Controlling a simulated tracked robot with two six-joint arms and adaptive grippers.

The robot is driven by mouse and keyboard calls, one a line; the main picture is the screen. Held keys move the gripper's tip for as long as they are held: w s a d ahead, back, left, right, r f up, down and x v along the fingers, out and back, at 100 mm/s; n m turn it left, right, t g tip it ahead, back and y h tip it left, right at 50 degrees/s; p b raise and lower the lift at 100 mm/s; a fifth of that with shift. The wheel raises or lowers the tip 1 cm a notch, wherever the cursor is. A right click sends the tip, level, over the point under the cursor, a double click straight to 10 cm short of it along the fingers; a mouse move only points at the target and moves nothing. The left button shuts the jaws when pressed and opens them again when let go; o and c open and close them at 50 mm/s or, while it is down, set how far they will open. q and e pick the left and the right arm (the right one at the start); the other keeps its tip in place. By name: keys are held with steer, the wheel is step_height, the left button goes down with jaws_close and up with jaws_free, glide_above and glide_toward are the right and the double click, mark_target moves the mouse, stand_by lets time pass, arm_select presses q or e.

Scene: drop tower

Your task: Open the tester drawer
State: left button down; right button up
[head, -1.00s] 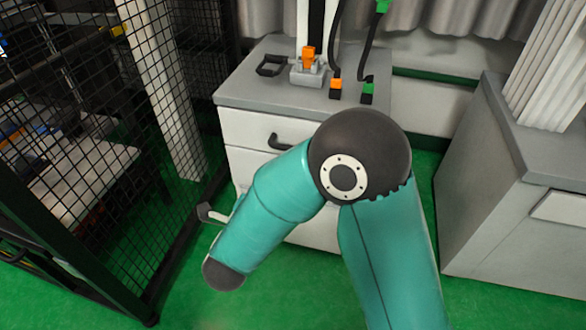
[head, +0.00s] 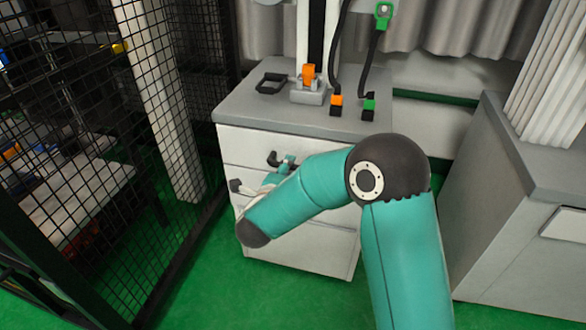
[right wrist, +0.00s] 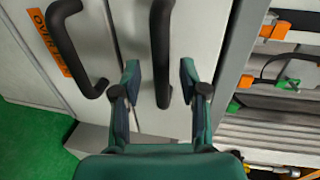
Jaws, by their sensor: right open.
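A white cabinet (head: 312,252) with a grey top stands in the middle of the head view, its drawers shut. The top drawer's black handle (head: 273,158) is partly visible beside my right gripper (head: 262,174), which is partly hidden by my arm. In the right wrist view my right gripper (right wrist: 159,69) is open, with one dark handle (right wrist: 162,45) between its fingers in the picture. I cannot tell whether they touch. A second handle (right wrist: 68,45) lies to the left, beside an orange label (right wrist: 48,44). My left gripper is not in view.
On the cabinet top stand an orange-and-grey fixture (head: 308,82), a black bracket (head: 271,81) and cabled orange and green plugs. A black mesh fence (head: 90,120) stands close on the left. A grey cabinet (head: 500,200) is on the right. Green floor (head: 215,290) is open in front.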

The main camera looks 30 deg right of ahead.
steer(key=shift+x, duration=1.1)
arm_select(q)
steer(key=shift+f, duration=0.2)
arm_select(e)
jaws_close()
